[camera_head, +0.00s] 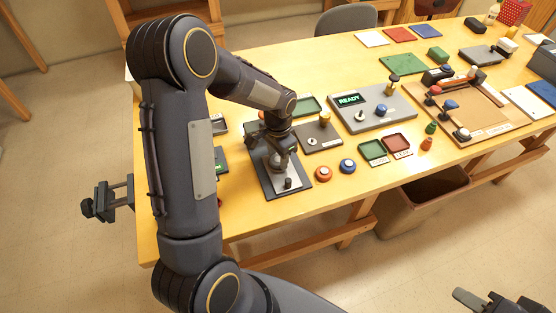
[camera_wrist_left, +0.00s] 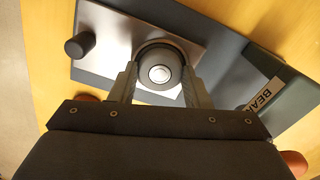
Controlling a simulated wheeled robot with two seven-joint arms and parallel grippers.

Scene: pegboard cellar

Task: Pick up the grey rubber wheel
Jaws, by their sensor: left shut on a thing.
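The grey rubber wheel (camera_wrist_left: 160,72) is round with a light hub, and sits between the two fingers of my left gripper (camera_wrist_left: 158,88) in the left wrist view. The fingers touch it on both sides, so the gripper is shut on it. In the head view my left gripper (camera_head: 279,158) points down over a dark base (camera_head: 264,178) with a pale metal plate; the wheel is mostly hidden there. I cannot tell whether the wheel touches the plate. My right gripper (camera_head: 498,302) is at the bottom right, away from the table, with its fingers apart and empty.
A black knob (camera_wrist_left: 80,46) stands on the plate beside the wheel. A brown bin (camera_head: 420,203) stands below the table edge.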

